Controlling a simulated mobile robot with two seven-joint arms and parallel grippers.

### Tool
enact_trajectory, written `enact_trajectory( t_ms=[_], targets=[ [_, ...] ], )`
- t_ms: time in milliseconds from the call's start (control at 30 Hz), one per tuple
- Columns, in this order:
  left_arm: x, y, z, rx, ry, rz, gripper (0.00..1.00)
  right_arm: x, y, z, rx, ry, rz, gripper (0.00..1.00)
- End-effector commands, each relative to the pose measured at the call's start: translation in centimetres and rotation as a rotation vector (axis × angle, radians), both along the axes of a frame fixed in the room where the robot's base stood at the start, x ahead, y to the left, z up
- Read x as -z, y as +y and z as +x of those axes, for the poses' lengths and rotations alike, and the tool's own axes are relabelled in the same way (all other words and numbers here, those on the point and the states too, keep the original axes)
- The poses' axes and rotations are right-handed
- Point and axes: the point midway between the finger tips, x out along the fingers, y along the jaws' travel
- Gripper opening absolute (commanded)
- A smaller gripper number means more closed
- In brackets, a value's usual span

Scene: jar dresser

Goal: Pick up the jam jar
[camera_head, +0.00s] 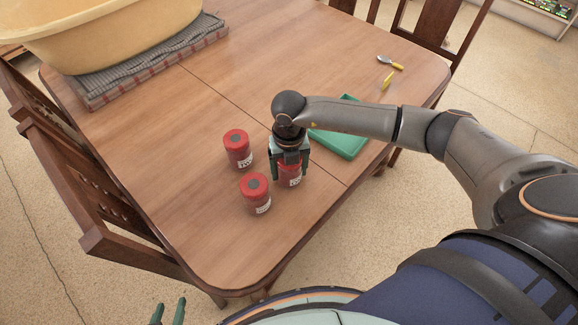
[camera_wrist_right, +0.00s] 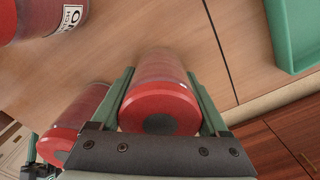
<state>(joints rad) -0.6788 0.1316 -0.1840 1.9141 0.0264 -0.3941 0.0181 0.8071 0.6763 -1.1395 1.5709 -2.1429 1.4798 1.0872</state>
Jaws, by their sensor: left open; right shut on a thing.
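Three similar red jars with white labels are at the table's near part in the head view: a back-left jar (camera_head: 237,149), a front jar (camera_head: 255,194) and a jar (camera_head: 290,178) under my right gripper (camera_head: 289,172). The right gripper is shut on this last jar, with a green finger on each side of it; the held jar (camera_wrist_right: 160,92) fills the middle of the right wrist view. I cannot tell whether it touches the table. Its label is mostly hidden by the gripper. My left gripper (camera_head: 168,312) is open and empty at the bottom edge, below the table's near edge.
A green tray (camera_head: 341,143) lies right of the held jar, partly under my right arm. A yellow tub (camera_head: 110,32) stands on a cloth at the back left. Yellow-handled utensils (camera_head: 388,80) lie far right. Chairs flank the table (camera_head: 190,210).

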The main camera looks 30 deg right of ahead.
Motion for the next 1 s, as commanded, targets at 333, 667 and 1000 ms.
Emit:
enact_trajectory(
  t_ms=[333,667,1000],
  targets=[
    [0.0,0.0,0.0,0.0,0.0,0.0,0.5,-0.2,0.0,0.1,0.001,-0.003,0.001,0.0],
    [0.1,0.0,0.0,0.0,0.0,0.0,0.5,-1.0,0.0,0.2,0.0,-0.006,0.001,0.0],
    [0.2,0.0,0.0,0.0,0.0,0.0,0.5,-6.0,-0.7,-2.2,-0.002,-0.006,-0.001,0.0]
  ],
)
